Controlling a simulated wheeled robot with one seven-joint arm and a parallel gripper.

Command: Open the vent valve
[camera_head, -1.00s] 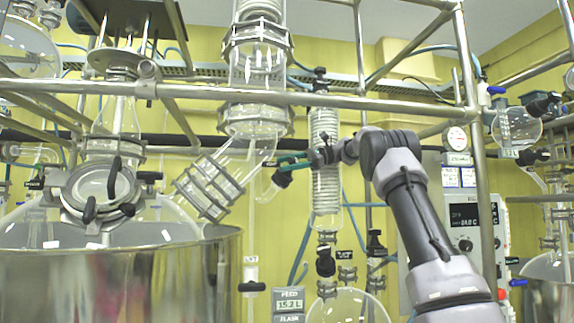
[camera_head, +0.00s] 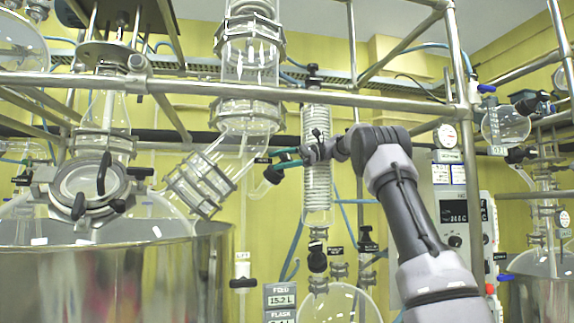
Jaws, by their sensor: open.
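A small valve with a black knob (camera_head: 272,175) sits on the side arm of the central glass column. A small dark label (camera_head: 262,160) beside it is too small to read, so I cannot tell for sure that this is the vent valve. My gripper (camera_head: 284,160) has teal fingers and reaches in from the right, in front of the coiled condenser. Its fingertips are open and close to the black knob. I cannot tell whether they touch it, and the overlap hides part of the knob.
A horizontal steel rail (camera_head: 330,97) runs above my gripper. The coiled glass condenser (camera_head: 317,190) stands behind my wrist. A large steel vessel (camera_head: 120,285) is at lower left, and a control box (camera_head: 455,215) is at right. Another black-handled valve (camera_head: 243,283) is below.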

